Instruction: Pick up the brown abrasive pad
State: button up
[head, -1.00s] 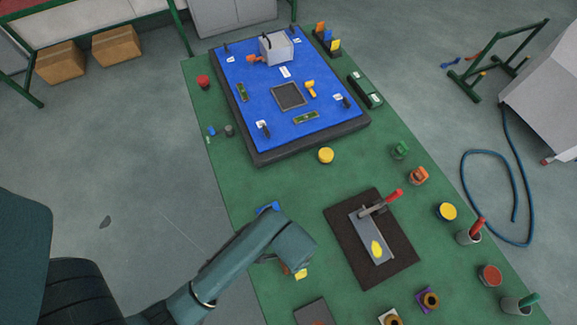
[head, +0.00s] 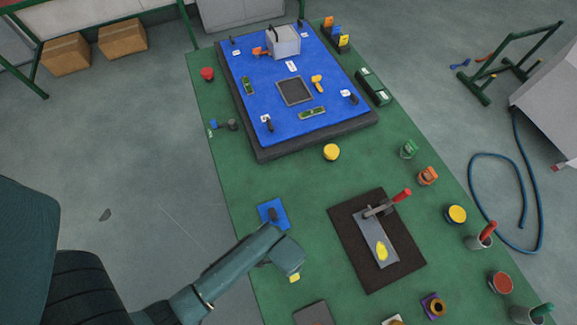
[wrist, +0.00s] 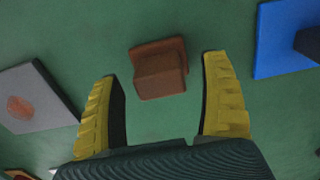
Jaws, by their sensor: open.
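The brown abrasive pad (wrist: 160,72), a small brown block with a wider flange at its back, lies on the green surface in the wrist view. My gripper (wrist: 163,68) is open, with a yellow finger on either side of the picture. The pad shows in the gap between the fingertips and just beyond them, with green showing on both sides; I see no contact. In the head view only a bit of yellow finger of my gripper (head: 294,278) shows below the arm's end, and the pad is hidden there.
A blue plate with a dark block (head: 281,208) lies just beyond the gripper. A grey plate with a reddish patch (head: 313,312) lies nearer. A dark mat (head: 345,225) with a red-handled clamp (head: 402,195) is to the right. Green surface between them is clear.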

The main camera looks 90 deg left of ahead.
jog(key=shift+c, duration=0.2)
jog(key=c, duration=1.2)
jog(key=shift+c, duration=0.2)
notch_tip(320, 180, up, 10)
jog(key=p, duration=0.2)
jog(key=shift+p, duration=0.4)
jog(key=o, duration=0.4)
jog(key=shift+c, duration=1.3)
